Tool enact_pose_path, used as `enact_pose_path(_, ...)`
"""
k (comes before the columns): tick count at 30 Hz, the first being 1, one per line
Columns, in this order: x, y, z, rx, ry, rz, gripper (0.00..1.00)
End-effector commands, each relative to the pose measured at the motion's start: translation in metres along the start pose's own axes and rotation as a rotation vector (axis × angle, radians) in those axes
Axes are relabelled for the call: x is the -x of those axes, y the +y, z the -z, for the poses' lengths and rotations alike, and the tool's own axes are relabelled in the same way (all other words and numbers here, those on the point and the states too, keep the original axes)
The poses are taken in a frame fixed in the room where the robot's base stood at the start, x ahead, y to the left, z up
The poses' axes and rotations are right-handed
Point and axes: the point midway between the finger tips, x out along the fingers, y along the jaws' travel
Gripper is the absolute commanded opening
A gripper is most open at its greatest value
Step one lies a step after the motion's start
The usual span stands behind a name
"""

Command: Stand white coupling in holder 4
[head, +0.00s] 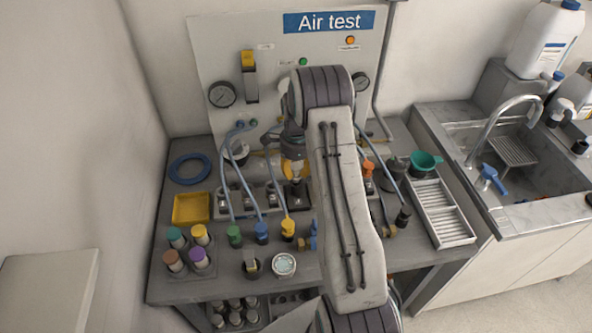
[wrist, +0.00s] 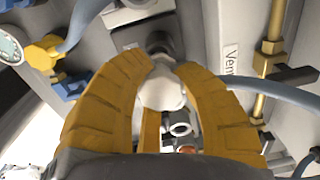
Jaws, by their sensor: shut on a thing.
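My gripper (head: 293,172) is at the middle of the bench, low over the right part of the holder row (head: 235,212). In the wrist view its yellow fingers (wrist: 163,80) are shut on the white coupling (wrist: 160,95). The coupling's far end meets or hides part of a dark round fitting (wrist: 158,42) on a dark square plate. I cannot tell whether the coupling is seated in it or only close to it. No holder number is readable. In the head view the arm and fingers hide much of this spot.
A yellow tray (head: 191,209) and several capped cylinders stand left. A white slotted tray (head: 441,212) and green funnel (head: 424,162) are right. The Air test panel (head: 225,60) rises behind.

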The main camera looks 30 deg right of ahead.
Motion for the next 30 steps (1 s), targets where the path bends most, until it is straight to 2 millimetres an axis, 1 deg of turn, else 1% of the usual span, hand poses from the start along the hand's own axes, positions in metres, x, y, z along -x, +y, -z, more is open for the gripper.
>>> enact_pose_path(8,-0.002,0.000,0.000,0.000,0.000,0.000,0.00)
enact_pose_path(30,-0.025,0.001,0.000,0.000,0.000,0.000,0.00)
